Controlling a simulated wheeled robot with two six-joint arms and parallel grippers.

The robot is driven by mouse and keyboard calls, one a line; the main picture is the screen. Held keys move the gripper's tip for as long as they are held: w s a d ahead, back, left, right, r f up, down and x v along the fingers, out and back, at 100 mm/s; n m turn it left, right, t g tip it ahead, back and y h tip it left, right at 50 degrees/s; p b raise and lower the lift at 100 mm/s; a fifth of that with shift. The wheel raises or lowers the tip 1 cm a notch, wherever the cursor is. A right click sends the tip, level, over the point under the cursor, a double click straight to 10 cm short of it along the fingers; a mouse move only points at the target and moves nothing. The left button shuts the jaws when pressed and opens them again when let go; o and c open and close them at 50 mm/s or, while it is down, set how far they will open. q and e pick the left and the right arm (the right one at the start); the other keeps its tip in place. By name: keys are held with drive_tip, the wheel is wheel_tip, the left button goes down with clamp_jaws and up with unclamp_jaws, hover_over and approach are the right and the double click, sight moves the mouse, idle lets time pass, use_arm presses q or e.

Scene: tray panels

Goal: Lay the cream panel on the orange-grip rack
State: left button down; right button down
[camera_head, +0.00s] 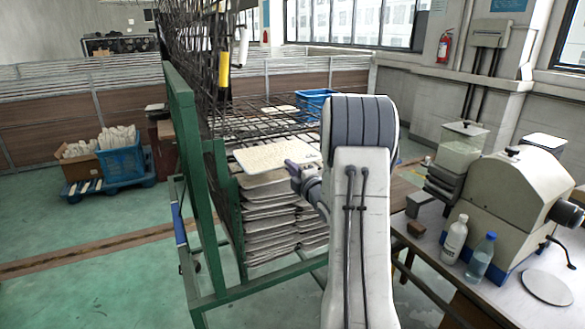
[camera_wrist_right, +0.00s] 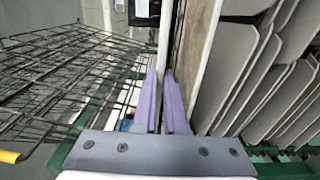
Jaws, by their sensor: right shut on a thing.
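The cream panel (camera_head: 272,157) is held nearly level above the stacked trays of the green-framed cart. My right gripper (camera_head: 303,172) is shut on its near right edge. In the right wrist view the panel shows almost edge-on as a pale strip (camera_wrist_right: 164,45) between the purple fingers (camera_wrist_right: 164,102). A horizontal dark wire rack (camera_head: 262,118) lies just behind the panel, apparently empty; a yellow-orange grip (camera_wrist_right: 10,157) shows at its edge in the right wrist view. Another grip (camera_head: 223,72), yellow-orange, hangs on the upright wire racks. My left gripper is out of view.
Stacked grey trays (camera_head: 262,215) fill the cart below the panel. The green cart frame (camera_head: 184,130) and upright wire racks (camera_head: 190,45) stand to the left. A table (camera_head: 500,300) with a machine and bottles is at right.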

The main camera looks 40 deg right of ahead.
drive_tip(key=shift+f, duration=0.2)
idle(0.4)
idle(0.3)
drive_tip(key=c, duration=0.9)
unclamp_jaws()
drive_tip(key=shift+f+b, duration=0.45)
drive_tip(key=shift+b, duration=0.65)
drive_tip(key=shift+b+v, duration=1.55)
drive_tip(key=shift+v, duration=1.9)
